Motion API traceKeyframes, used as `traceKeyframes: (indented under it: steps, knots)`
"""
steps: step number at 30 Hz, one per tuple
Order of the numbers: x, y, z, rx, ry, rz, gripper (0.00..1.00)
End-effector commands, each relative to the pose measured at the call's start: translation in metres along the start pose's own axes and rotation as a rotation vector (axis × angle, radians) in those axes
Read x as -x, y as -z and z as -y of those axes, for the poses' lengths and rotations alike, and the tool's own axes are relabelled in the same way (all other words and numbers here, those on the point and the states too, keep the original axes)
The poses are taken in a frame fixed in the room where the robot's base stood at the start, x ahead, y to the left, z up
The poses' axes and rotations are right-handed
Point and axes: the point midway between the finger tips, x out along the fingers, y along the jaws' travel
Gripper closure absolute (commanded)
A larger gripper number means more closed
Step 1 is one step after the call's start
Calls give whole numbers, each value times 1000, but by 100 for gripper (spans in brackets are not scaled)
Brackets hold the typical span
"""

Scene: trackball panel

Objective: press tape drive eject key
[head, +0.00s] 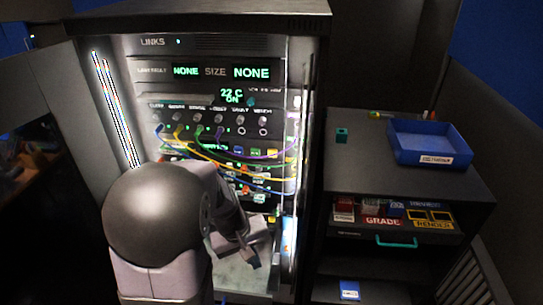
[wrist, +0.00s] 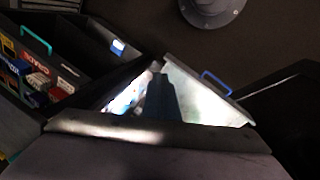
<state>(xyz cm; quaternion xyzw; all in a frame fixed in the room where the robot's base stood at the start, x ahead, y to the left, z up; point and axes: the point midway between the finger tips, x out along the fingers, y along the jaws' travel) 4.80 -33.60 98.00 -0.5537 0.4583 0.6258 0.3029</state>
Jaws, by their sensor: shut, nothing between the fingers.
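The equipment rack (head: 215,22) stands open in the head view, with lit panels and a row of knobs. I cannot make out which part is the tape drive or its eject key. The lower units are small, and my arm and the cables partly hide them. My gripper (head: 252,260) is low in front of the rack, over a pale surface at its base, apart from the lit panels. In the wrist view my gripper (wrist: 160,88) is shut and empty, pointing towards a bright pale tray or drawer (wrist: 205,95) with a blue handle.
Coloured cables (head: 240,160) loop across the rack front. To the right, a dark cabinet (head: 400,140) carries a blue bin (head: 430,145) and a small teal block (head: 341,135). Its open drawer (head: 395,240) holds several labelled boxes. An open rack door (head: 95,110) stands at the left.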

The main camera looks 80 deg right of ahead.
Motion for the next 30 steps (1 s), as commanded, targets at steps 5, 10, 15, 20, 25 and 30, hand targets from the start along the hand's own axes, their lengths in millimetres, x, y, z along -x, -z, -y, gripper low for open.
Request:
traceKeyframes:
  steps: [5, 10, 15, 20, 25, 30]
  knots:
    - [7, 48, -64, 65, -137, -121, 100]
    - [34, 106, -96, 192, -259, -274, 100]
    - [62, 149, -112, 297, -347, -401, 100]
    - [77, 173, -112, 375, -380, -486, 100]
    - [81, 183, -105, 371, -363, -538, 100]
    - [81, 182, -105, 360, -360, -538, 100]
